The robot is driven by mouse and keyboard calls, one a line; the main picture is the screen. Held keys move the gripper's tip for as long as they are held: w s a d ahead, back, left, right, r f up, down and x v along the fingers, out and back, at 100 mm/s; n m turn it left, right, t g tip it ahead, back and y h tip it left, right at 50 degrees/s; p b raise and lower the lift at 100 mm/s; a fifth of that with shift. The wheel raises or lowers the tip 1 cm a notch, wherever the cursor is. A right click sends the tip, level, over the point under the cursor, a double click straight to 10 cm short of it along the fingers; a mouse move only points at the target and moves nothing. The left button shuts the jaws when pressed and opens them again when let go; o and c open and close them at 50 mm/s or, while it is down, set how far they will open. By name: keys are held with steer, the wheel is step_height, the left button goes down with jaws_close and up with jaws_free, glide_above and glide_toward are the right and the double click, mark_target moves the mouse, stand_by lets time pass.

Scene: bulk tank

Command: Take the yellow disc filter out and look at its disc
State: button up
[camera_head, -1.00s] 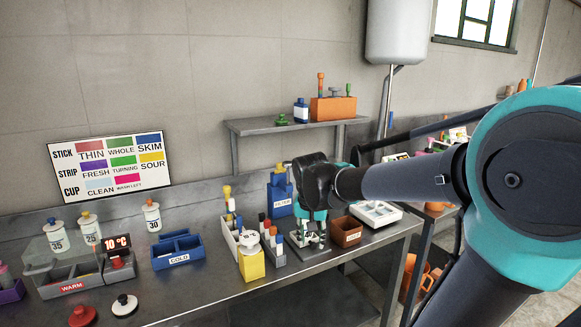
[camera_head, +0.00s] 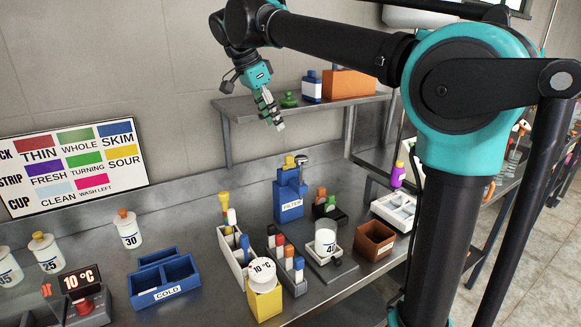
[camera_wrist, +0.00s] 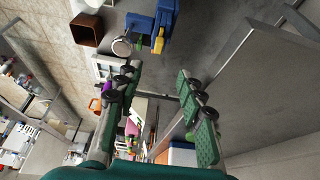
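The blue holder marked FILTER (camera_head: 289,210) stands upright on the bench near the wall. A yellow-topped piece (camera_head: 290,160), likely the yellow disc filter, stands in it; its disc is hidden. A grey-headed piece (camera_head: 302,161) stands beside it. In the wrist view the blue holder (camera_wrist: 152,12) is at the top edge, with a yellow piece (camera_wrist: 158,43) at it. My gripper (camera_head: 270,120) is raised above the bench in front of the shelf, above and left of the holder. The wrist view shows its two green fingers (camera_wrist: 160,100) apart, with nothing held between them.
A white jar (camera_head: 325,243) stands on a grey stand in front of the holder, with a brown box (camera_head: 374,242) to its right. Racks with coloured sticks (camera_head: 284,255) stand at front left. The wall shelf (camera_head: 240,108) is close behind my gripper.

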mark_target(289, 156)
steer(key=x, duration=1.3)
steer(key=shift+s+d+f, duration=0.15)
steer(key=shift+f, duration=0.25)
jaws_close()
